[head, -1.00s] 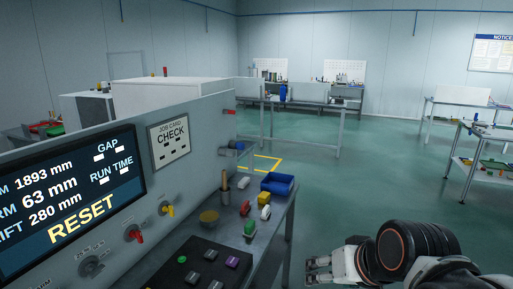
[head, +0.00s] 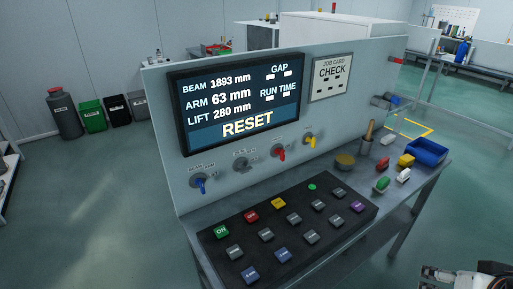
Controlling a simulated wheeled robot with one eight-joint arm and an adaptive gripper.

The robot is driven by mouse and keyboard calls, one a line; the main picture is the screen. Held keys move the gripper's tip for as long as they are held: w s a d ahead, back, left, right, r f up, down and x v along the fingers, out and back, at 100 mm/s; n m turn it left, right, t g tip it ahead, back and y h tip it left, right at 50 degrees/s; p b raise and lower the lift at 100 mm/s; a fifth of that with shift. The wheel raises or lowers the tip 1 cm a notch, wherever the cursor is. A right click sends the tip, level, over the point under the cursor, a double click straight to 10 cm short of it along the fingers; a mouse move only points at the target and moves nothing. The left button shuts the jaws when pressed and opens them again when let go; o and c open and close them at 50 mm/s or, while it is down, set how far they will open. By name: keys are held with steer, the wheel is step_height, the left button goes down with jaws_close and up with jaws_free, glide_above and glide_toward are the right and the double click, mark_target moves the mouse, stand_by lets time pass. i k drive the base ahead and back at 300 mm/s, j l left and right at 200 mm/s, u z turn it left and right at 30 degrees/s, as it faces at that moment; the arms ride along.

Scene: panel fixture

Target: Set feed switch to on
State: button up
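The upright panel (head: 330,120) carries a row of rotary switches below its screen: a blue-handled one (head: 201,186), a grey one (head: 241,164), a red-handled one (head: 281,153) and a yellow-handled one (head: 309,141). My gripper (head: 427,278) is at the bottom right edge, partly cut off, well away from the panel. Its fingers appear apart, with nothing seen between them.
A dark keypad (head: 290,262) with coloured buttons lies on the bench in front of the panel. A blue bin (head: 427,151), a brass-coloured bowl (head: 345,161) and several small blocks sit to its right. Bins (head: 92,117) stand at the back left. The floor at left is clear.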

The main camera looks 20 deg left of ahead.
mark_target(281, 152)
steer(key=u, duration=1.05)
